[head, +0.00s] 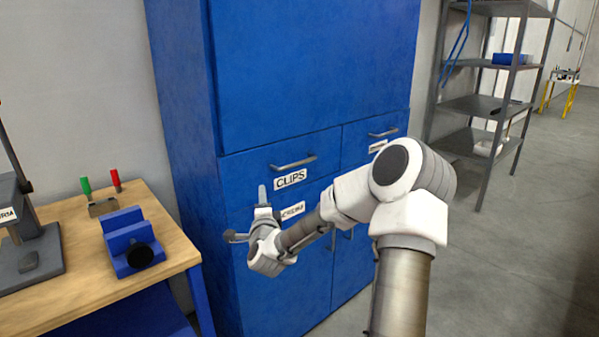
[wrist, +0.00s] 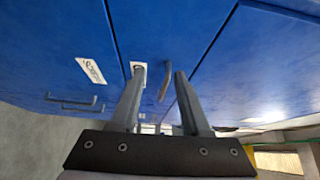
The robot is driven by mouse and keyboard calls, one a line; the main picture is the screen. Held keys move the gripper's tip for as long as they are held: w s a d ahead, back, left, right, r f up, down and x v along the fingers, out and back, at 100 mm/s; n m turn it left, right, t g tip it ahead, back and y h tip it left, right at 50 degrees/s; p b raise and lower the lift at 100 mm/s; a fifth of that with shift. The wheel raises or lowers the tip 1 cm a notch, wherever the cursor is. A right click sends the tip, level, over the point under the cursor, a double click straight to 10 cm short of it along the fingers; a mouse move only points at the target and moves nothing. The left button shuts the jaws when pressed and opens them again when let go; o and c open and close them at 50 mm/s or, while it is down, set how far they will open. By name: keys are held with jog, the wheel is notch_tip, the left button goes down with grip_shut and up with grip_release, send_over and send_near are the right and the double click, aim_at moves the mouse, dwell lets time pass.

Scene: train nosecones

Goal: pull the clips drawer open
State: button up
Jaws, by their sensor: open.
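The clips drawer (head: 245,170) is a blue front in the tall blue cabinet, and it looks shut and flush. Its grey bar handle (head: 293,163) sits above the white CLIPS label (head: 291,179). My gripper (head: 246,214) is open, in front of the cabinet, below and left of that handle in the head view. In the wrist view, a grey handle (wrist: 165,80) shows between my open fingers (wrist: 159,73), apparently the clips handle, still beyond the tips. A white label (wrist: 138,68) beside it is partly covered by one finger. I see no contact.
A second drawer with a handle (head: 383,132) is to the right. A lower label (head: 293,211) is partly hidden by my arm. A wooden bench (head: 85,258) with a blue vise-like block (head: 131,243) stands left. Grey shelving (head: 480,105) stands right; floor there is clear.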

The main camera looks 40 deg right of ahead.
aim_at(297, 165)
jog(key=s+d+m+g+h, duration=0.1)
jog(key=s+d+m+h, duration=0.2)
jog(key=d+m+h, duration=0.35)
jog(key=w+d+r, duration=0.1)
jog(key=w+d, duration=0.3)
jog(key=w+d+n+y+b, duration=0.1)
jog(key=w+d, duration=0.3)
jog(key=w+d+r+n+y, duration=0.1)
jog(key=w+d, duration=0.3)
jog(key=shift+w+r, duration=0.2)
jog(key=shift+r, duration=0.15)
jog(key=shift+c, duration=0.2)
grip_shut()
dwell(0.9)
